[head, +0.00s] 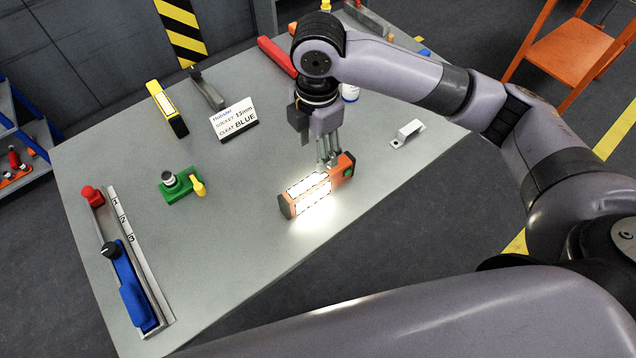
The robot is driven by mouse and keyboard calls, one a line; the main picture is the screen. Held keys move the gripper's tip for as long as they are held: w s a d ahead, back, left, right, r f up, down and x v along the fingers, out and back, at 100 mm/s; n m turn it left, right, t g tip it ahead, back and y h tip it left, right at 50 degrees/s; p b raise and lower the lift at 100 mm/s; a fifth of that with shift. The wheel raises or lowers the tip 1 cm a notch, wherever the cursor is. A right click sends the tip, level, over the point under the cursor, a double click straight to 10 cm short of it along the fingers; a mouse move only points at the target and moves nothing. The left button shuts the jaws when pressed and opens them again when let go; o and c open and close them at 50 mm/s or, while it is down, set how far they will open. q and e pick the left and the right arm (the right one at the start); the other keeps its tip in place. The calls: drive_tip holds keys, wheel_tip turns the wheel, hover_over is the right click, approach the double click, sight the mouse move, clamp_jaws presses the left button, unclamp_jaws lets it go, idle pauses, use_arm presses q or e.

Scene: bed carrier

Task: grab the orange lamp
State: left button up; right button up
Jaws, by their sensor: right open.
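The orange lamp (287,205) lies on the grey table, with its long glowing panel lit and casting a bright patch on the tabletop. Its far end with a green button is toward the right. My right gripper (328,163) points down from above, with its open fingers at the lamp's far-right half. The fingertips overlap the lamp's upper edge in the picture; I cannot tell whether they touch it. My left gripper is not in view.
On the grey table (240,250) are a yellow lamp-like block (167,108), a white sign (233,119), a green fixture (180,188), a blue-handled slide rail (130,285), a red tool (277,56) and a metal bracket (408,133). An orange stool (568,50) stands beyond the table.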

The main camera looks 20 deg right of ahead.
sight(319, 179)
drive_tip(key=f, duration=0.3)
drive_tip(key=f+p, duration=0.1)
drive_tip(key=f, duration=0.3)
drive_tip(key=d+f, duration=0.1)
drive_tip(key=f, duration=0.3)
drive_tip(key=shift+w+f+p, duration=0.15)
drive_tip(key=shift+w+p, duration=0.05)
drive_tip(key=shift+p, duration=0.1)
drive_tip(key=shift+w+f+p, duration=0.15)
drive_tip(key=shift+f+p, duration=0.2)
drive_tip(key=shift+f, duration=1)
drive_tip(key=shift+w+f+p, duration=0.1)
drive_tip(key=shift+f+p, duration=0.2)
drive_tip(key=shift+f, duration=1.05)
drive_tip(key=shift+c, duration=0.2)
clamp_jaws()
